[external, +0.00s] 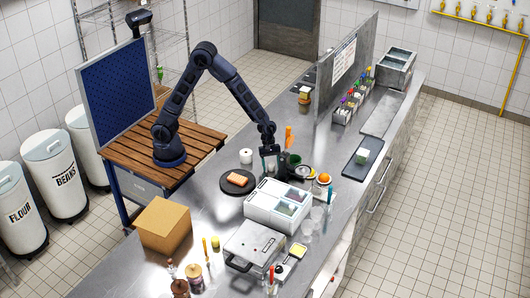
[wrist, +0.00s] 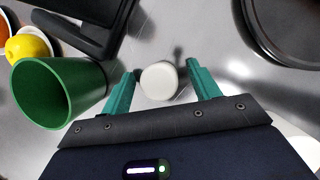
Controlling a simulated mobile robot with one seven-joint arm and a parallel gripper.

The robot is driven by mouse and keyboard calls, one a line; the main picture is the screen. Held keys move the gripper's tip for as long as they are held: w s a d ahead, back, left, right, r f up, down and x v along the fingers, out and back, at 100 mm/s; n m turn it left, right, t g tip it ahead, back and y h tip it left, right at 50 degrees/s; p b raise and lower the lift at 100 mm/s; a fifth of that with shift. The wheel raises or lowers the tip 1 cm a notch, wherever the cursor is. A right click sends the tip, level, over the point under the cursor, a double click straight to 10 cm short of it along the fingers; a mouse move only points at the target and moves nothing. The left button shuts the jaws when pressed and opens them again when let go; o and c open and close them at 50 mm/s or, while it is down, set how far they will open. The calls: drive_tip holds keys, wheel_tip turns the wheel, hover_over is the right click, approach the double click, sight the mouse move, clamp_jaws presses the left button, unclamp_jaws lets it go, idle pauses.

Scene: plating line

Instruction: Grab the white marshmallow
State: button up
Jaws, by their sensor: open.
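The white marshmallow (wrist: 159,80) is a small, pale, round-topped piece on the steel counter, near the middle of the wrist view. My gripper (wrist: 163,84) is open, with its teal fingers on either side of the marshmallow. A gap shows at the right finger; the left finger is close to it, and I cannot tell whether it touches. In the external view my gripper (external: 270,166) points down low over the counter. I cannot make out the marshmallow there.
A black object (wrist: 88,28) lies at the upper left. A dark round plate (wrist: 290,30) is at the upper right. A white cylinder (external: 246,156) stands nearby.

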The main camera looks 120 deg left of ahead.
drive_tip(key=shift+c, duration=0.3)
drive_tip(key=c, duration=0.6)
drive_tip(key=shift+c, duration=0.2)
